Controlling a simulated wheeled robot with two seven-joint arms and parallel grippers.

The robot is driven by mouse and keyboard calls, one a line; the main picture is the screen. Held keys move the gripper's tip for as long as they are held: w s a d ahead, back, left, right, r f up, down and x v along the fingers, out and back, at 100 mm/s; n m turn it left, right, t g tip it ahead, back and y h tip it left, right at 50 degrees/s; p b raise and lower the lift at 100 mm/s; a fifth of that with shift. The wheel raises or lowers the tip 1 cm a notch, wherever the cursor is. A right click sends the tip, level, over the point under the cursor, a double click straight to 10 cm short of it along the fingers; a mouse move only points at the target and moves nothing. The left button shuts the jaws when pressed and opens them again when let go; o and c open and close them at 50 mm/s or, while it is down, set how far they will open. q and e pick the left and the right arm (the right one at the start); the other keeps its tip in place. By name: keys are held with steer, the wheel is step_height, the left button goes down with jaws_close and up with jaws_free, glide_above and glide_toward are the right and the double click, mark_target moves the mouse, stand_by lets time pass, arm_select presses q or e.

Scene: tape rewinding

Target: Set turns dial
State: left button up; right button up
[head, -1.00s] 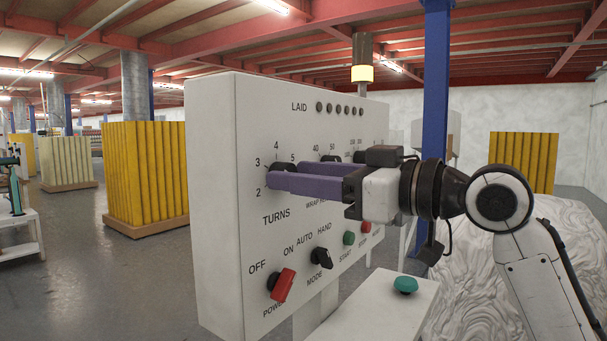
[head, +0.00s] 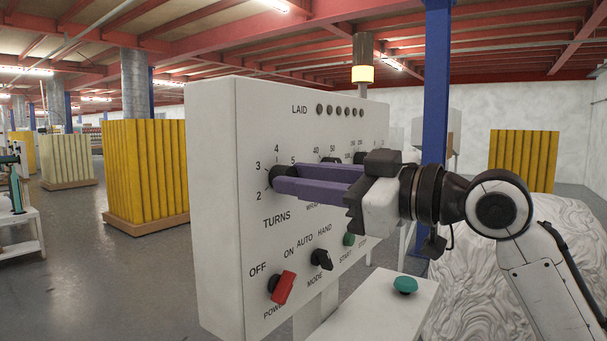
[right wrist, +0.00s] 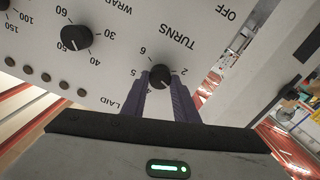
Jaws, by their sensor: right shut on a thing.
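The turns dial (right wrist: 160,77) is a round black knob on the white control panel (head: 215,200), with numbers 2 to 6 around it. My right gripper (head: 281,180) reaches in from the right with long purple fingers, which are shut on the dial. In the right wrist view the fingers (right wrist: 160,86) lie on either side of the knob. In the head view they cover much of the dial, and I cannot tell which number its pointer marks. My left gripper is not in view.
Below the dial are a red power switch (head: 283,287), a black mode switch (head: 321,258) and a green start button (head: 349,239). A teal button (head: 405,285) sits on a white box at front right. Another black knob (right wrist: 76,38) is beside the turns dial.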

arm_select(q)
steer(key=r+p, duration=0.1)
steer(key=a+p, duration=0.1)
steer(key=p, duration=0.1)
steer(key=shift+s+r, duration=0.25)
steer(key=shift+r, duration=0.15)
arm_select(e)
steer(key=n, duration=0.9)
steer(key=shift+s, duration=0.1)
steer(key=shift+n, duration=0.3)
steer(key=o, duration=1.1)
steer(key=shift+c, duration=0.2)
